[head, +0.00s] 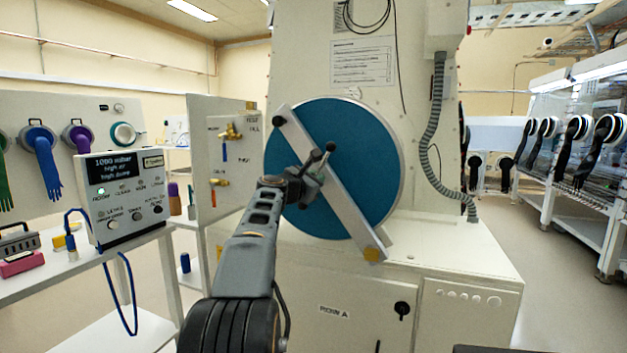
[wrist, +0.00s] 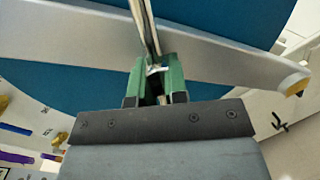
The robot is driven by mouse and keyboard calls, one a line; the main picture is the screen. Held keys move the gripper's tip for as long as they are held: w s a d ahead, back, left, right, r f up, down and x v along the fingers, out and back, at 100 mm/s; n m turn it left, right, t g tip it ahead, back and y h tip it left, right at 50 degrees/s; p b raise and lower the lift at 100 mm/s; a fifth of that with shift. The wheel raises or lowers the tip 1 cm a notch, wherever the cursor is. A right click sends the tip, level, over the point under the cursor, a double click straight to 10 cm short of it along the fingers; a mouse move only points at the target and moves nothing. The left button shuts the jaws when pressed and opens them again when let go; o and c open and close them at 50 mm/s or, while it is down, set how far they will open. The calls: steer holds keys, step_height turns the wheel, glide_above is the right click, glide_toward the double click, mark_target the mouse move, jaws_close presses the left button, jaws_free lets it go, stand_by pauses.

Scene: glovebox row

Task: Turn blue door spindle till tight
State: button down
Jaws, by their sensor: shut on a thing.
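The blue door (head: 365,165) is a round disc on the cream cabinet. A grey bar (head: 345,213) crosses it diagonally from upper left to lower right, with a brass-coloured knob at its lower end. The spindle handle (head: 322,160) stands at the middle of the bar, with dark ball ends. My gripper (head: 311,181) is at the spindle, partly hiding it. In the wrist view, the green fingertips (wrist: 157,70) are shut on the metal rod of the spindle handle (wrist: 147,28). The spindle's base and thread are hidden.
A controller box (head: 123,192) reading "1000 mbar" stands on the left bench, with a blue cable hanging off it. A valve panel (head: 222,150) stands left of the door. A grey hose (head: 435,130) runs down the cabinet's right. Open floor lies to the right.

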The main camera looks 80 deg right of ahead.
steer(key=shift+w+f+m, duration=0.1)
steer(key=shift+f+m, duration=0.1)
steer(key=shift+m, duration=0.3)
steer(key=c, duration=1.1)
jaws_free()
steer(key=shift+r, duration=0.1)
steer(key=shift+c, duration=0.2)
steer(key=b+v, duration=0.2)
steer(key=v, duration=1.1)
steer(key=shift+a, duration=0.35)
steer(key=shift+w+r, duration=0.1)
steer(key=shift+w, duration=0.05)
